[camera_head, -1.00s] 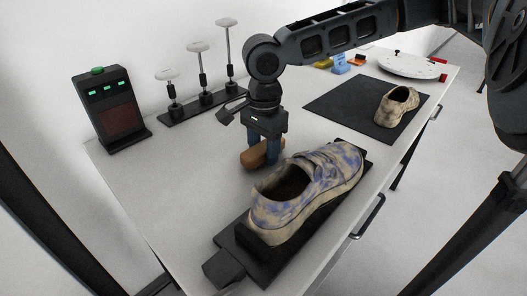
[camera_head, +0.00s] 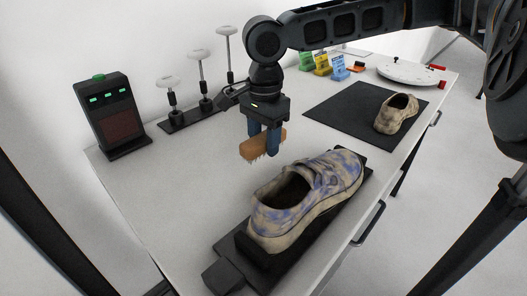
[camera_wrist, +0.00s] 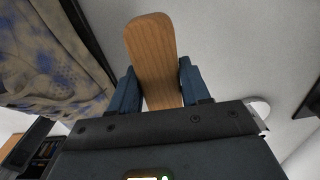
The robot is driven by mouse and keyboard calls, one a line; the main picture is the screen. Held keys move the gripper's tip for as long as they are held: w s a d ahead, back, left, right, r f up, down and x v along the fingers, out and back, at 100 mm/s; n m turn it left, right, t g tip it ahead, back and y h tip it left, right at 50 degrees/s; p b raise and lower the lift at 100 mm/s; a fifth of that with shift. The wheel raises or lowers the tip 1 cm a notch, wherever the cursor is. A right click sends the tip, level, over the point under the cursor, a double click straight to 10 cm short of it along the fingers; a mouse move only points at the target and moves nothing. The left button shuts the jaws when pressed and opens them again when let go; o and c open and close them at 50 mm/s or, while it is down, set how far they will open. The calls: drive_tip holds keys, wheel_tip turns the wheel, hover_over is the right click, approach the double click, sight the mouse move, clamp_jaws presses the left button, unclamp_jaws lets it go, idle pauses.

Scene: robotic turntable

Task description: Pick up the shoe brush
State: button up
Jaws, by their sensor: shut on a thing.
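The shoe brush (camera_head: 262,144) has a light wooden back and bristles pointing down. My gripper (camera_head: 264,136) is shut on it and holds it above the white table, behind the large shoe. In the wrist view the wooden back of the brush (camera_wrist: 153,62) stands between my gripper's two blue fingers (camera_wrist: 153,90). The bristles are hidden in that view.
A stained shoe (camera_head: 308,200) sits on a black stand in front of the brush. Another shoe (camera_head: 396,113) rests on a black mat (camera_head: 335,112). A box with green lights (camera_head: 107,110), polishing posts (camera_head: 204,103) and a round white turntable (camera_head: 411,70) stand farther back.

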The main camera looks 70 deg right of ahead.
drive_tip(key=s+d+r, duration=0.4)
drive_tip(key=d+r, duration=0.2)
drive_tip(key=d, duration=0.4)
drive_tip(key=shift+s+d+r, duration=0.25)
drive_tip(key=shift+d+r, duration=0.05)
